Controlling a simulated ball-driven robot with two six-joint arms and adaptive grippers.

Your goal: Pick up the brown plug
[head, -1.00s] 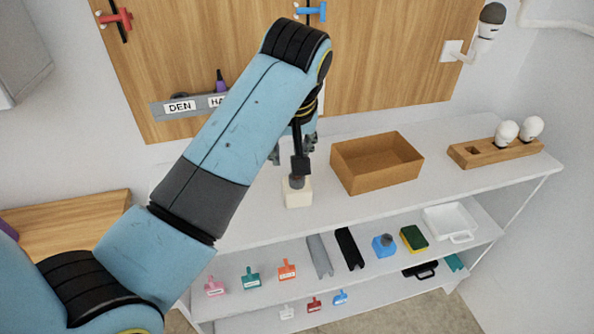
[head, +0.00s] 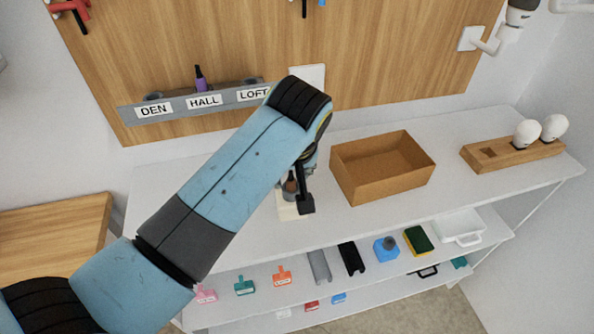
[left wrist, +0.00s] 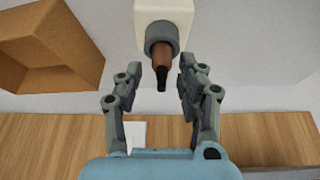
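The brown plug (left wrist: 161,54) stands in a grey collar on a cream block (left wrist: 172,14) in the left wrist view; its narrow dark tip points toward my gripper. In the head view the cream block (head: 288,211) sits on the white shelf top, and the plug (head: 290,186) is partly hidden by my arm and gripper. My left gripper (left wrist: 160,72) is open, with one finger on each side of the plug's tip end and visible gaps between. In the head view the left gripper (head: 304,193) is right at the block. My right gripper is not in view.
A brown open box (head: 382,185) stands right of the block. A wooden holder with white bulbs (head: 510,153) is farther right. A grey rack (head: 175,108) labelled DEN, HALL, LOFT holds a purple plug (head: 201,78). Lower shelves hold several small items.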

